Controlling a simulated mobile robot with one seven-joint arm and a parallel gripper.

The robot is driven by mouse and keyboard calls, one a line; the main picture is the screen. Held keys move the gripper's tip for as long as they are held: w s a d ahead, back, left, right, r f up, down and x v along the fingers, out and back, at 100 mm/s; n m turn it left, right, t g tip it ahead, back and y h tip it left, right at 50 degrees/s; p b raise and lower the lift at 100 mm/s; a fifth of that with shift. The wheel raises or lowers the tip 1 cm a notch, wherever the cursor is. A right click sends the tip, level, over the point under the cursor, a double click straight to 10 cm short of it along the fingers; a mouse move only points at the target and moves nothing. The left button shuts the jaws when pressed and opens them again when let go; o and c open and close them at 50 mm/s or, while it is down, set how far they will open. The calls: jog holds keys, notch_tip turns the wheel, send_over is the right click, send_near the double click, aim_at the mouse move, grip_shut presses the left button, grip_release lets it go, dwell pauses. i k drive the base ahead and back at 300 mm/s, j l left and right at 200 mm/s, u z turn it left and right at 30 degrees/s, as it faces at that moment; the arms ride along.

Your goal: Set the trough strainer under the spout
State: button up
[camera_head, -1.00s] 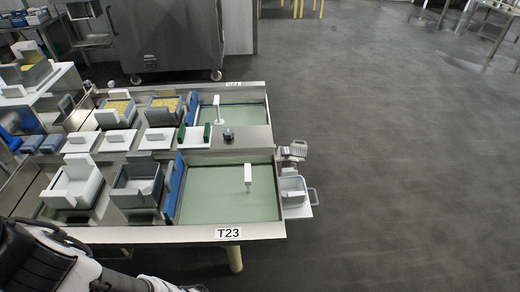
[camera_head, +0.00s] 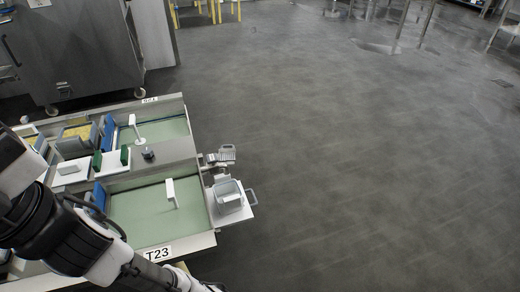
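A small grey open-topped container with a handle loop, which looks like the trough strainer (camera_head: 228,195), sits on a white ledge at the right end of the near trough (camera_head: 145,208). A small grey metal fitting (camera_head: 221,156) sticks out from the trough's right end, just behind the container. I cannot tell whether this fitting is the spout or whether the container is under any outlet. My arm crosses the lower left, well left of the container. Its far end runs to the bottom edge, and my gripper's fingers do not show.
A second green-floored trough (camera_head: 160,132) lies behind the near one. White upright pieces (camera_head: 171,193) stand in the troughs. A dark knob (camera_head: 148,154) sits between them. A large steel cabinet (camera_head: 75,45) stands at the back left. The grey floor (camera_head: 380,170) to the right is clear.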

aim_at(226, 156)
jog(key=i+l+z, duration=0.15)
jog(key=i+z, duration=0.45)
jog(key=i, duration=3.95)
jog(key=i+u, duration=0.35)
jog(key=i+l+u, duration=0.15)
jog(key=i+u, duration=0.2)
jog(key=u, duration=3.7)
